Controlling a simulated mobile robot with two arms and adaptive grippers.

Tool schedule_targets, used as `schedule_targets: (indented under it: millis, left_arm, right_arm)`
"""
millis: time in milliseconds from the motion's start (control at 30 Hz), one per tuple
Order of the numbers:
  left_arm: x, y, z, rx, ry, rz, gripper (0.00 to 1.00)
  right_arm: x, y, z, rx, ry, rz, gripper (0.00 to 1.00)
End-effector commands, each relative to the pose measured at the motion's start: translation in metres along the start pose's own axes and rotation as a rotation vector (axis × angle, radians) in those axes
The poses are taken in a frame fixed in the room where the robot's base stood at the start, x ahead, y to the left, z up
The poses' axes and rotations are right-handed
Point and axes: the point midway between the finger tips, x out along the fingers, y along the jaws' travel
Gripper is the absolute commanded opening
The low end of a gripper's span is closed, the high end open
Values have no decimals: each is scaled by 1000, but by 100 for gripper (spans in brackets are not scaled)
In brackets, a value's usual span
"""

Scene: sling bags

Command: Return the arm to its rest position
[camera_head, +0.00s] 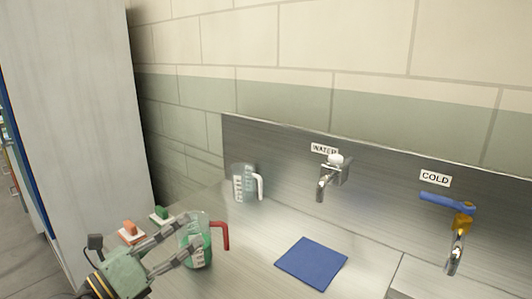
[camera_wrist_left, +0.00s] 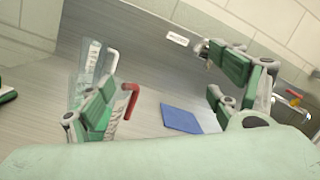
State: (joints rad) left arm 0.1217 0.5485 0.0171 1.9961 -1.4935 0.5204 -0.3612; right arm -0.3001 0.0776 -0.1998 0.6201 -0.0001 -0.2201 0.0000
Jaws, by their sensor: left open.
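My left gripper (camera_head: 172,247) comes in from the lower left in the head view. Its two fingers are spread apart, and one overlaps the red-handled jug in the picture. In the left wrist view the fingers (camera_wrist_left: 165,105) stand wide apart with nothing between them close up. A clear jug with a red handle (camera_head: 204,255) and green markings stands upright on the steel counter. It is partly hidden behind a finger in the left wrist view, where its red handle (camera_wrist_left: 130,101) shows. I cannot tell if the finger touches it. My right gripper is not seen.
A clear jug with a white handle (camera_head: 245,183) stands by the back panel. A blue mat (camera_head: 311,262) lies on the counter. The WATER tap (camera_head: 329,178) and the COLD tap (camera_head: 456,232) stick out from the panel. An orange item (camera_head: 131,230) and a green item (camera_head: 160,213) sit left.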

Motion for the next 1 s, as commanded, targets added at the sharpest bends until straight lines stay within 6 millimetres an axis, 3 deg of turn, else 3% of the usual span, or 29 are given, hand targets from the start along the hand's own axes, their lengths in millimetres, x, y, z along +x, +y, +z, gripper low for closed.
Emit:
schedule_targets:
  millis: [67,167,267,367,500,667,800,1000]
  left_arm:
    - [-8,-9,12,-201,-163,-5,84]
    - [-26,-2,27,-461,-363,27,84]
    - [-53,20,28,-732,-549,99,84]
    - [-86,50,11,-1003,-719,213,84]
    - [-133,86,-43,-1345,-911,423,84]
    - [-187,98,-133,-1686,-1070,732,84]
    - [-228,78,-213,-1915,-1148,1029,84]
    - [-269,29,-289,-2099,-1172,1386,84]
  right_arm:
    - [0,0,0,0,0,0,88]
    - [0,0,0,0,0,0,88]
    - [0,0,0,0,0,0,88]
    - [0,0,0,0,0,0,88]
    - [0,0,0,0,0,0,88]
    - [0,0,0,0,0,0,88]
    - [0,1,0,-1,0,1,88]
    - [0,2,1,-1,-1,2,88]
